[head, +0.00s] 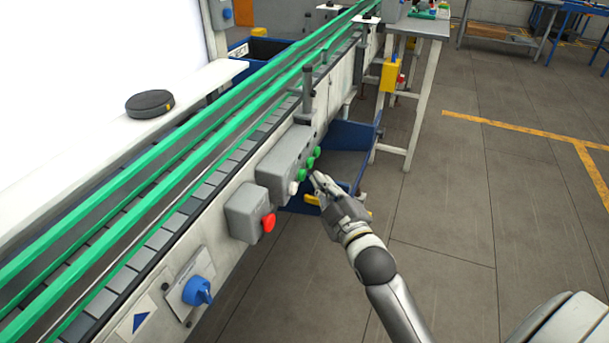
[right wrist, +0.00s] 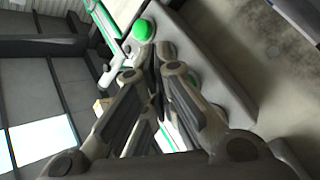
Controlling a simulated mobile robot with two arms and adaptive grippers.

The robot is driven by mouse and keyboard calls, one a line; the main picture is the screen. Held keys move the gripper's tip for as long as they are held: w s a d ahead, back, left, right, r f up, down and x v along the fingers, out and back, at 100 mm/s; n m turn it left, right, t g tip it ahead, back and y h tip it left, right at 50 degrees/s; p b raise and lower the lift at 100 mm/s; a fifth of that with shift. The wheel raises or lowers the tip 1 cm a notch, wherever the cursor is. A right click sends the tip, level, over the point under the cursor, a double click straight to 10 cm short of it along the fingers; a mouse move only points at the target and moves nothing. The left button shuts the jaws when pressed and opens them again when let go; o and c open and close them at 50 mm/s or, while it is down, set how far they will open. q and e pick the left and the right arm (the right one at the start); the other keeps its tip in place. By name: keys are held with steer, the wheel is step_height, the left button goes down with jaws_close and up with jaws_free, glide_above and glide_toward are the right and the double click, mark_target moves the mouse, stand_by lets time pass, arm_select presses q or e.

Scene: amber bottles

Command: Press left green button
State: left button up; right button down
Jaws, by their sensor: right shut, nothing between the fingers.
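A grey control box (head: 287,163) is fixed to the conveyor's side. Green buttons stick out of its front: a near left one (head: 302,175), and others farther along to the upper right. A white button (head: 293,188) is beside the near one. My right gripper (head: 316,176) is shut and empty, its tips just right of the near green button; I cannot tell whether they touch. In the right wrist view a green button (right wrist: 143,30) shows just beyond the shut fingertips (right wrist: 153,52); which one is unclear. My left gripper is not in view.
A smaller grey box with a red button (head: 268,222) and a blue rotary knob (head: 197,291) are nearer along the conveyor (head: 150,235). A blue bin (head: 350,135) is behind my right gripper. The floor to the right is open.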

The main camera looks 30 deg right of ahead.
steer(key=shift+w+a, duration=0.1)
steer(key=shift+w+a, duration=0.2)
steer(key=shift+a, duration=0.05)
